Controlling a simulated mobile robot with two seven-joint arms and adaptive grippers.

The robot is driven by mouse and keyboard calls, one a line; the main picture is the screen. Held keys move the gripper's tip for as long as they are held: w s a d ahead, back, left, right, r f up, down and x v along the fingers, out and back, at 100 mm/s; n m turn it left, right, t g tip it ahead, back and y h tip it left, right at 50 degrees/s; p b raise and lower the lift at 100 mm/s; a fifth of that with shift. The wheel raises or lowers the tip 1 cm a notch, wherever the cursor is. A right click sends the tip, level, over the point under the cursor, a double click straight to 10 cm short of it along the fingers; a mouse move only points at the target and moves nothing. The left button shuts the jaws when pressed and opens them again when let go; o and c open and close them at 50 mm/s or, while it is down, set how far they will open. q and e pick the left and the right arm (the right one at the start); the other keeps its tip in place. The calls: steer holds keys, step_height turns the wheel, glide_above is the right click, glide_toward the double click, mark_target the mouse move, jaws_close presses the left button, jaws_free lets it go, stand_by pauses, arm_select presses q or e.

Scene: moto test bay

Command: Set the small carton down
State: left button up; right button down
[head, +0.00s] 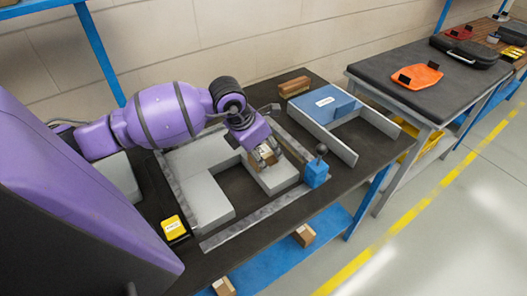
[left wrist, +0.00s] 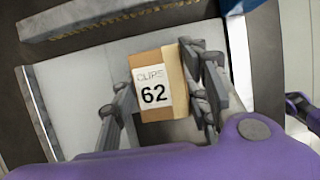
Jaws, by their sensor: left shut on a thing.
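The small carton (left wrist: 148,95) is brown with a white label reading "CLIPS 62" in the left wrist view. My left gripper (left wrist: 161,88) is shut on it, with a dark finger on each side. In the head view my left gripper (head: 266,158) points down over the light grey blocks inside the metal frame on the dark bench. Pale grey surface shows around the carton in the wrist view. I cannot tell whether its underside touches that surface.
A blue box with a black-knobbed lever (head: 316,172) stands close right of the gripper. A blue panel (head: 326,102) with grey rails and a brown block (head: 294,87) lie behind. A yellow-topped device (head: 173,227) sits front left. Cartons (head: 304,235) rest on the lower shelf (head: 270,258).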

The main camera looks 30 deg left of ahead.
arm_select(q)
steer(key=shift+f, duration=0.1)
steer(key=o, duration=1.3)
steer(key=shift+c, duration=0.2)
steer(key=shift+r, duration=0.2)
steer(key=v, duration=1.1)
steer(key=shift+s+r, duration=0.2)
steer(key=shift+r, duration=0.2)
